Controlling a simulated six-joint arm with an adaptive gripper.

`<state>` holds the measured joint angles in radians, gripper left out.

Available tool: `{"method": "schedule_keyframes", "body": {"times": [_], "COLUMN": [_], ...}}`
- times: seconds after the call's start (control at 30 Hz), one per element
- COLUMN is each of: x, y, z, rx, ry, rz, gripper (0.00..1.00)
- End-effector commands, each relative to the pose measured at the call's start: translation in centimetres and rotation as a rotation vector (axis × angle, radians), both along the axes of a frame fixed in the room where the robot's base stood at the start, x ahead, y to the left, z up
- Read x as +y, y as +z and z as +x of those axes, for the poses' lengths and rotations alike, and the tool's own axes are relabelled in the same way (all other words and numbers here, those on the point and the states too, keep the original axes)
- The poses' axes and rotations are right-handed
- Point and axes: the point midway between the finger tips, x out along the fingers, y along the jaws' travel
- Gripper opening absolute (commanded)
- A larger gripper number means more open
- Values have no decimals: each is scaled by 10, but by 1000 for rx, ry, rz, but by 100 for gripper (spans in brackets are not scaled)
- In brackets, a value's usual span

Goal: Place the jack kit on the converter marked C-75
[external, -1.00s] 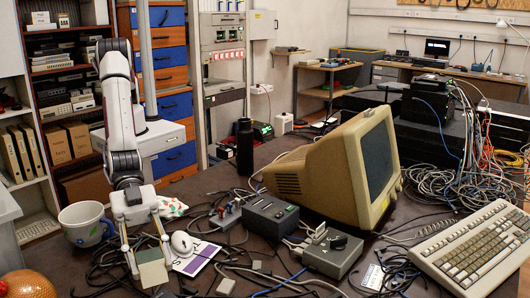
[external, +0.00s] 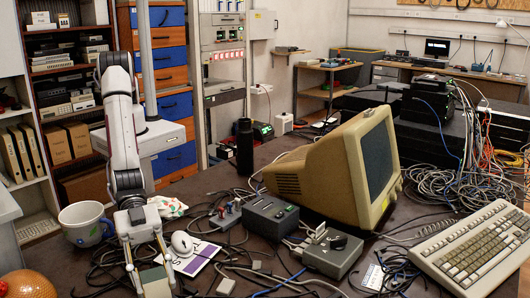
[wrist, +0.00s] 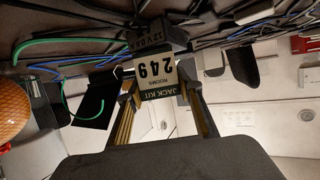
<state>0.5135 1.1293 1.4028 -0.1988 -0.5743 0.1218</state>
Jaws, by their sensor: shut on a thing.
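My gripper (external: 153,274) is at the lower left of the external view, pointing down, low over the table. It is shut on the jack kit (wrist: 158,82), a small block with a pale label reading "JACK KIT" and "249", upside down in the wrist view. The kit's greyish-green side (external: 153,279) shows between the fingers in the external view. I cannot read C-75 on anything.
A white mug (external: 85,223), an orange ball (external: 28,285), a mouse (external: 181,243) and a purple-and-white card (external: 197,260) are close around my gripper. Cables clutter the table. A grey box (external: 333,252) and a beige monitor (external: 345,165) stand to the right.

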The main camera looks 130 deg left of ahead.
Motion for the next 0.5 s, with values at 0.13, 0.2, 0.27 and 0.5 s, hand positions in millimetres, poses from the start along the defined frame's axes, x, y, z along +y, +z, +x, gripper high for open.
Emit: {"method": "schedule_keyframes", "body": {"times": [0.13,0.2,0.27,0.5], "x": [0,0,0,0], "y": [-1,-1,-1,-4], "z": [0,0,0,0], "rx": [-2,-2,-2,-1], "ry": [0,0,0,0], "rz": [-1,-1,-1,0], "gripper": [12,12,12,38]}}
